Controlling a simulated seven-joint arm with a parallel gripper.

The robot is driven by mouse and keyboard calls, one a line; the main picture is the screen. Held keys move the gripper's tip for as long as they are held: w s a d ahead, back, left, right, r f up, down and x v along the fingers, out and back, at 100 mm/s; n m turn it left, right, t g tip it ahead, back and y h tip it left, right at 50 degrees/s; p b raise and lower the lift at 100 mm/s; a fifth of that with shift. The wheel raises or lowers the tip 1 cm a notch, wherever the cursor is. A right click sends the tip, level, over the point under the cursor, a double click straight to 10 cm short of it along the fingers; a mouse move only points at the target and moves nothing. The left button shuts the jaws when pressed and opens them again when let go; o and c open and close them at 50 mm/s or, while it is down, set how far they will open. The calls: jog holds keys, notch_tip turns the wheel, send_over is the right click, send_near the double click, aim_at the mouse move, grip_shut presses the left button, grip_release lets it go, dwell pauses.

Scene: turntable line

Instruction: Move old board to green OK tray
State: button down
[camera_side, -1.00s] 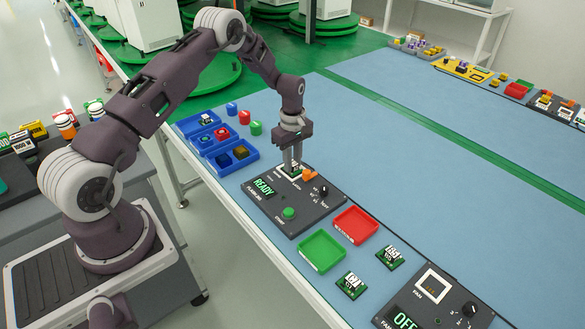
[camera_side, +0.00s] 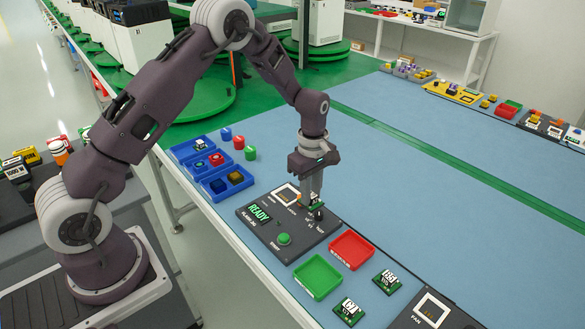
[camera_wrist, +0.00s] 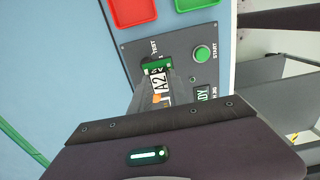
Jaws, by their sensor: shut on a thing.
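My gripper (camera_side: 313,198) is shut on a small green board (camera_wrist: 158,68) with a white label that seems to begin "A2". The board hangs just above the dark READY panel (camera_side: 262,234), near its knob. The panel's light-framed socket (camera_side: 287,194) looks empty, to the left of the gripper in the side view. The green tray (camera_side: 317,277) is empty and lies in front of the panel. It also shows at the top edge of the wrist view (camera_wrist: 196,4). The fingers partly hide the board in the side view.
An empty red tray (camera_side: 351,250) lies beside the green one. Two labelled boards (camera_side: 348,311) (camera_side: 387,282) lie near the trays. A fan panel (camera_side: 430,310) is at the lower right. Blue bins (camera_side: 227,181) with small parts stand behind the READY panel. The mat's middle is clear.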

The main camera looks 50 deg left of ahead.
jog(key=s+d+f, duration=0.2)
jog(key=s+d, duration=0.7)
jog(key=d, duration=0.4)
jog(key=shift+s+f, duration=0.2)
jog(key=shift+f, duration=3.1)
jog(key=c, duration=1.2)
grip_release()
jog(key=shift+r, duration=0.15)
notch_tip(320, 180, up, 7)
jog(key=shift+f, duration=0.1)
